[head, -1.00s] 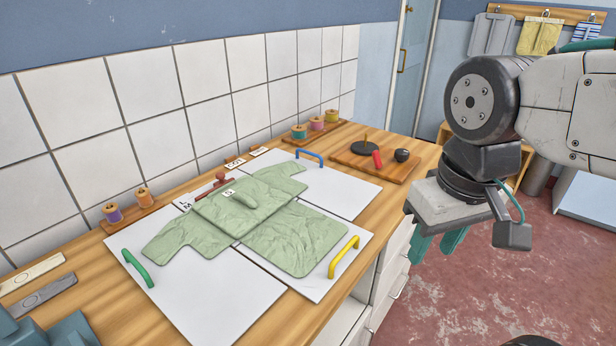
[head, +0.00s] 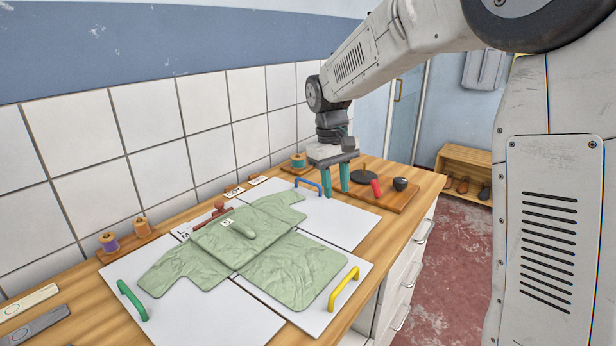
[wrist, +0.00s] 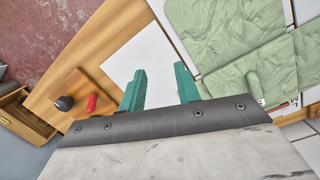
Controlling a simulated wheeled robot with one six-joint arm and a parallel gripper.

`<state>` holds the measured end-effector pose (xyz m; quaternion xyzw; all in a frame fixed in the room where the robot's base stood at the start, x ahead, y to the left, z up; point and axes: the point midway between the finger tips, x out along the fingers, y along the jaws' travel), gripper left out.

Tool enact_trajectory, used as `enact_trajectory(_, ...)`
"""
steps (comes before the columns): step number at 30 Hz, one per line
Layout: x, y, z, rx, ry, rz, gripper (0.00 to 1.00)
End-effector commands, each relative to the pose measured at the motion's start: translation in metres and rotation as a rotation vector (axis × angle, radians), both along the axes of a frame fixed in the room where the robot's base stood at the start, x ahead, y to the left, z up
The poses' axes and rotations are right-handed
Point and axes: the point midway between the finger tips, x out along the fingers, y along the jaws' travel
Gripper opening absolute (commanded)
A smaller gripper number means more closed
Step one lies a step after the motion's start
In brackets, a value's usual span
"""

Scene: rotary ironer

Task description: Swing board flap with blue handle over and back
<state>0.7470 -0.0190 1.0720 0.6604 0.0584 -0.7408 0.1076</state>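The white board flap (head: 345,223) with the blue handle (head: 308,183) lies flat at the far right of the folding board. In the wrist view its bare white surface (wrist: 140,58) shows, but I cannot see the blue handle there. My gripper (head: 335,188) points down, its teal fingers apart with nothing seen between them. In the head view it is just right of the blue handle; whether it is above or behind it is hard to tell. A green shirt (head: 245,235) lies across the board, one sleeve on the blue-handled flap. The wrist view also shows my gripper (wrist: 160,85).
A green handle (head: 131,300) and a yellow handle (head: 344,288) stand on other flaps. A wooden tray (head: 398,200) with a red spool and dark items lies right of the board. Thread spools (head: 123,233) stand by the tiled wall.

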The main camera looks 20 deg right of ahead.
Motion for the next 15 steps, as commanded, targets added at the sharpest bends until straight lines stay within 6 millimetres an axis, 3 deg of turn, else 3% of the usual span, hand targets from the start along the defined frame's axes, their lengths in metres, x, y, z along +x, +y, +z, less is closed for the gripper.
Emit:
enact_trajectory(1,0.027,0.001,-0.011,-0.005,0.003,0.025,0.32)
enact_trajectory(3,0.063,0.003,-0.023,-0.012,-0.003,0.066,0.32)
enact_trajectory(9,0.160,0.008,-0.057,-0.034,-0.042,0.196,0.32)
enact_trajectory(12,0.200,0.009,-0.060,-0.048,-0.083,0.262,0.32)
enact_trajectory(15,0.227,0.008,-0.043,-0.064,-0.139,0.319,0.32)
